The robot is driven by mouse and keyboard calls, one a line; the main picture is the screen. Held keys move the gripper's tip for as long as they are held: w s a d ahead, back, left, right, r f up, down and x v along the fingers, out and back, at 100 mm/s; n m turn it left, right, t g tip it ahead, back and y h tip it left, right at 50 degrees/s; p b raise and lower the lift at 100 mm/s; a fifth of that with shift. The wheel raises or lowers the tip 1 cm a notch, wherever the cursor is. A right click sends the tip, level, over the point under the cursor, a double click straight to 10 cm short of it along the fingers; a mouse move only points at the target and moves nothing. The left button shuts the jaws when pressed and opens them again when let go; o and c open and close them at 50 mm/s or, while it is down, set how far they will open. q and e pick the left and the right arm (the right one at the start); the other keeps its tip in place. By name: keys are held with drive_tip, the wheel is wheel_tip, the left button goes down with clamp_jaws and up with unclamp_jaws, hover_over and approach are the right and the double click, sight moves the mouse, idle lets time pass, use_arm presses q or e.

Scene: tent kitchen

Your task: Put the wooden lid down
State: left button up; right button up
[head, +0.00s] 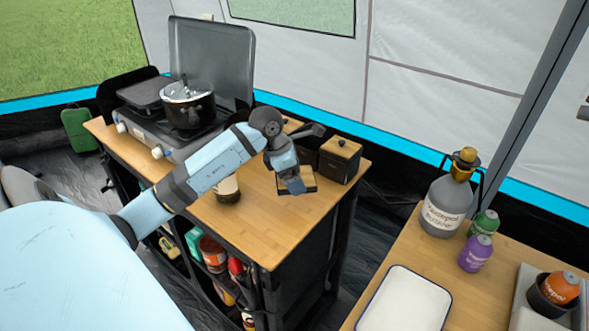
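A small square wooden lid (310,179) with a dark edge is at the right part of the wooden counter, in front of two dark boxes. My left gripper (293,185) is right at the lid and covers part of it. Its fingers are too small and too hidden to show whether they grip the lid, and I cannot tell whether the lid touches the counter. One dark box (306,156) is partly hidden behind my arm. The box beside it (339,163) has a wooden lid with a knob (345,147). My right gripper is not in view.
A camping stove (160,128) with a dark pot (188,108) stands at the counter's back left. A small round container (227,190) is beside my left forearm. The counter front (265,240) is clear. A second table holds a white tray (405,300), a grey bottle (446,205) and spice jars (475,253).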

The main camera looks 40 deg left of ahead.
sight(299, 202)
use_arm(q)
wheel_tip(299, 202, down, 2)
drive_tip(key=shift+f, duration=0.25)
wheel_tip(299, 202, down, 4)
drive_tip(key=shift+f, duration=0.15)
drive_tip(key=o, duration=0.6)
drive_tip(key=shift+r, duration=0.35)
drive_tip(key=v, duration=1.1)
drive_tip(key=shift+s+a+r, duration=0.1)
drive_tip(key=shift+a+r, duration=0.05)
drive_tip(key=shift+r, duration=0.2)
